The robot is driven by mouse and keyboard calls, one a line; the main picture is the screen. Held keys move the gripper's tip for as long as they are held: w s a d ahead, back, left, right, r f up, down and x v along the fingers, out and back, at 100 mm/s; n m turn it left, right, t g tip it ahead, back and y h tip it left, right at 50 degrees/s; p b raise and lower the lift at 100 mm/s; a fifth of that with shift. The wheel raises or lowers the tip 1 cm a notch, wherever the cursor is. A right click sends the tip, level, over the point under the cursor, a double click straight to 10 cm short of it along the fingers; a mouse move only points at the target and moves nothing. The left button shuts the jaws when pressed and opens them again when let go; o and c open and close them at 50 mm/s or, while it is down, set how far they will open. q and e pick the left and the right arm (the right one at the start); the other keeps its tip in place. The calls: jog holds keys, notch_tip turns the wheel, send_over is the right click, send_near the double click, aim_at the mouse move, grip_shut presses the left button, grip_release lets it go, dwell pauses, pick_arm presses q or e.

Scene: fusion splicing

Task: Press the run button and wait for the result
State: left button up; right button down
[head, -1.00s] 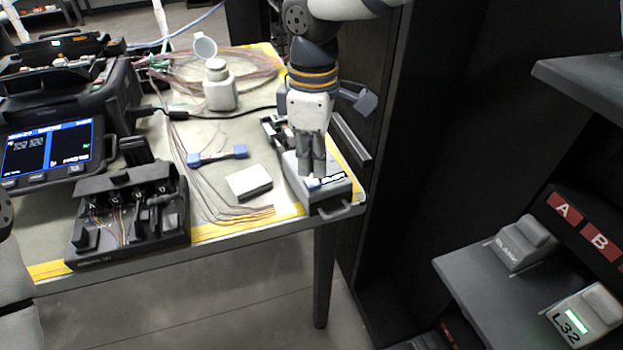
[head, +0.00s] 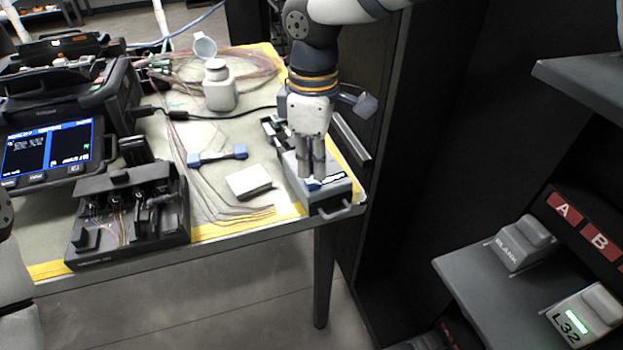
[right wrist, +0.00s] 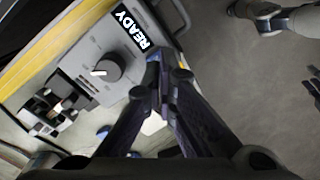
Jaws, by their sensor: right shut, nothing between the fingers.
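A grey tester box (head: 325,192) sits at the table's right front corner. In the right wrist view its top (right wrist: 85,48) carries a dark display (right wrist: 132,30) reading READY and a round black knob (right wrist: 103,68). A small blue part (head: 311,185), seemingly the run button, shows on its front half in the head view. My right gripper (head: 313,174) is shut and empty, pointing down over the box with its fingertips at or just above the blue part. I cannot tell whether they touch. The fingertips (right wrist: 164,62) hide that spot in the right wrist view.
A white block (head: 249,181), a blue-ended connector (head: 218,156) and loose fibres lie left of the tester. A white bottle (head: 219,88) stands open behind. A black splicer with a lit screen (head: 46,152) and a black open unit (head: 130,222) fill the left. Dark shelving stands at right.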

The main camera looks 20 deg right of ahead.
aim_at(313, 182)
jog(key=shift+f, duration=0.95)
notch_tip(313, 182, up, 3)
jog(key=shift+r+p, duration=0.15)
jog(key=shift+p, duration=0.2)
jog(key=shift+r, duration=1.45)
pick_arm(q)
jog(key=shift+w+r+t, duration=0.3)
jog(key=shift+w+r, duration=0.45)
jog(key=shift+w, duration=0.05)
